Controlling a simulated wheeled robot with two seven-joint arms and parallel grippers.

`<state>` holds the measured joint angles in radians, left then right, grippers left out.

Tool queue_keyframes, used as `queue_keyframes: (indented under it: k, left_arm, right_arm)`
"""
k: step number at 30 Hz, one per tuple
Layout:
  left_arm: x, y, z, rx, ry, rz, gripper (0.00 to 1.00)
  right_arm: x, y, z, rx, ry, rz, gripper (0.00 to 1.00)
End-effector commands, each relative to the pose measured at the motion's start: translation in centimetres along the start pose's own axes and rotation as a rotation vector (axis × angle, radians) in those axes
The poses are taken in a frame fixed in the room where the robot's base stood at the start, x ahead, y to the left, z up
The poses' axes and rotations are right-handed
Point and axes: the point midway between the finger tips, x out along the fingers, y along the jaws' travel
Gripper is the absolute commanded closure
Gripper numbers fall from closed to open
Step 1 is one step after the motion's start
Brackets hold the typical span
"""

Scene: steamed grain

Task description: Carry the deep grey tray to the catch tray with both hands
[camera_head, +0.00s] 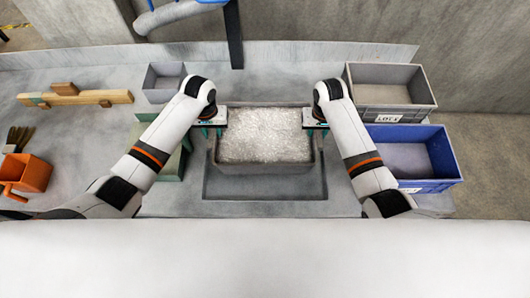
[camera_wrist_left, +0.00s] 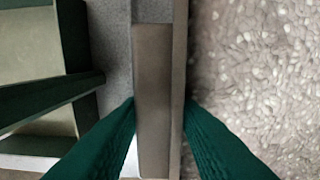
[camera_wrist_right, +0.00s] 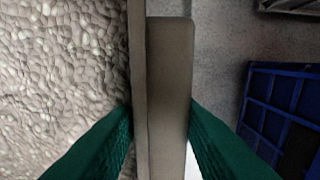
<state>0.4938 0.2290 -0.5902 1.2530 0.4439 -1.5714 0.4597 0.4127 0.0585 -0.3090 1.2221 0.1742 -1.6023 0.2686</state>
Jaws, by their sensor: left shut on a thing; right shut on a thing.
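The deep grey tray (camera_head: 264,168) is full of pale grain (camera_head: 265,136) and sits at the centre of the head view. My left gripper (camera_head: 213,130) is shut on its left wall, which also shows in the left wrist view (camera_wrist_left: 153,100). My right gripper (camera_head: 315,127) is shut on its right wall, seen in the right wrist view (camera_wrist_right: 168,100). The wider, shallow grey catch tray (camera_head: 265,194) shows in front of and around the deep tray. The deep tray overlaps its far part, and I cannot tell whether they touch.
A small grey bin (camera_head: 165,95) and a green box (camera_head: 172,168) stand to the left. A grey crate (camera_head: 392,95) and a blue crate (camera_head: 440,155) stand close on the right. Wooden blocks (camera_head: 105,97) and an orange bin (camera_head: 35,173) lie further left. A dark blue post (camera_head: 234,45) stands behind.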

Motion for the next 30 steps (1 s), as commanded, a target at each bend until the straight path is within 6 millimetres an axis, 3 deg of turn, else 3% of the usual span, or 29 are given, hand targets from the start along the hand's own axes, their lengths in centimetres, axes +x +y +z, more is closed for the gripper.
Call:
queue_keyframes:
  k: [7,8,12,23,30]
  left_arm:
    - [1.2,-0.1,0.3,0.002,-0.009,-0.003,1.0]
    - [1.5,-0.1,0.0,0.001,-0.002,0.0,0.69]
    - [1.3,-0.1,0.0,0.001,-0.001,0.0,0.48]
    - [0.7,0.0,0.1,0.0,-0.002,-0.001,0.48]
    - [-3.6,-0.1,0.1,0.001,-0.006,-0.002,0.48]
  right_arm:
    - [1.3,0.1,0.2,-0.001,-0.007,-0.001,1.0]
    - [1.6,0.0,0.0,-0.001,0.001,-0.003,0.67]
    - [1.4,0.0,0.0,-0.001,0.001,-0.002,0.47]
    - [1.3,0.0,0.0,0.0,0.0,0.0,0.47]
    - [1.3,0.0,0.0,0.0,0.0,0.0,0.47]
